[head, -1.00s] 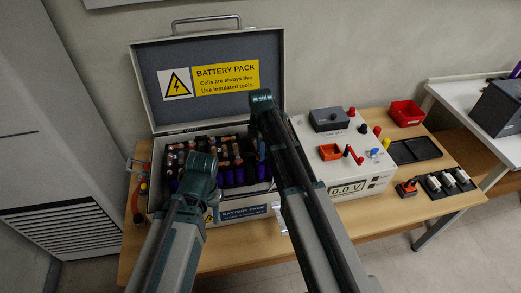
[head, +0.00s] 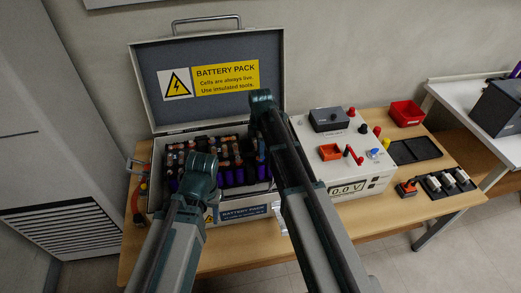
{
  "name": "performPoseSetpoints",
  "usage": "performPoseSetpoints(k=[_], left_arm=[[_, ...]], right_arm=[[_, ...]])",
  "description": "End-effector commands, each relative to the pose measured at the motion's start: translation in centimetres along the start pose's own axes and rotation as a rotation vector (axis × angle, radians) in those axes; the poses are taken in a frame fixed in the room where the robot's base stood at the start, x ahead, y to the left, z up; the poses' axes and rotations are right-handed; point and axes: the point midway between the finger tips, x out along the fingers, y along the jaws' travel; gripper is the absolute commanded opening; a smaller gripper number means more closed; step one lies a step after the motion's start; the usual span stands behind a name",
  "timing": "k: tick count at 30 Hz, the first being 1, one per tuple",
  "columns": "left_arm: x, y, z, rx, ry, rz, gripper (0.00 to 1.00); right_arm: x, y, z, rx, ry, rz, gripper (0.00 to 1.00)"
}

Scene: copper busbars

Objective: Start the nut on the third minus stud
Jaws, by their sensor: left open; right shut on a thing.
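The open battery case holds the battery pack (head: 232,176), with purple cells and copper-coloured busbars and studs on top. My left gripper (head: 203,163) is over the front left part of the pack, open; its fingertips are hidden by my wrist. My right gripper (head: 262,100) is over the right back part of the pack, in front of the lid. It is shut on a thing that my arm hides. The nut and the third minus stud are too small or covered to make out.
The lid (head: 215,104) stands upright behind the pack. To the right is a white tester box (head: 360,181) reading 0.0 V. A red bin (head: 406,113), a dark tray (head: 414,150) and a rack of pale cylinders (head: 447,183) are further right on the wooden table (head: 250,258).

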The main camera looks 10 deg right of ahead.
Motion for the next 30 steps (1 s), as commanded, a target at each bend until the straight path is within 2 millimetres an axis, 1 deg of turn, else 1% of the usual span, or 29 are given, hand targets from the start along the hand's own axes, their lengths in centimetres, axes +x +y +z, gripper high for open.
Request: performPoseSetpoints(k=[3,6,9,15,16,17,18,25,28,30], left_arm=[[0.00,0.00,0.00,0.000,0.000,0.000,0.50],[0.00,0.00,0.00,0.000,0.000,0.000,0.50],[-0.01,0.00,0.00,0.000,0.000,0.000,0.50],[-0.02,0.00,0.00,0.000,0.000,0.000,0.50],[-0.02,0.00,0.00,0.000,0.000,0.000,0.50],[-0.03,0.00,0.00,0.000,0.000,0.000,0.50],[-0.03,0.00,0.00,0.000,0.000,0.000,0.50],[-0.01,0.00,0.00,0.000,0.000,0.000,0.50],[-0.01,0.00,0.00,0.000,0.000,0.000,0.50],[-0.01,0.00,0.00,0.000,0.000,0.000,0.50]], right_arm=[[0.00,-0.01,0.00,0.141,0.000,0.000,0.00],[0.00,-0.01,0.00,0.220,0.000,0.000,0.00],[-0.01,-0.01,0.00,0.253,0.000,0.000,0.00],[-0.02,0.01,0.00,0.254,0.000,0.000,0.00],[-0.02,0.01,0.00,0.254,0.000,0.000,0.25],[-0.03,0.02,0.00,0.254,0.000,0.000,0.30],[-0.03,0.01,0.00,0.253,0.000,0.000,0.31],[-0.01,0.01,0.00,0.240,0.000,0.000,0.31],[-0.01,0.01,0.00,0.151,0.000,0.000,0.31],[-0.01,0.01,0.00,0.056,0.000,0.000,0.31]])
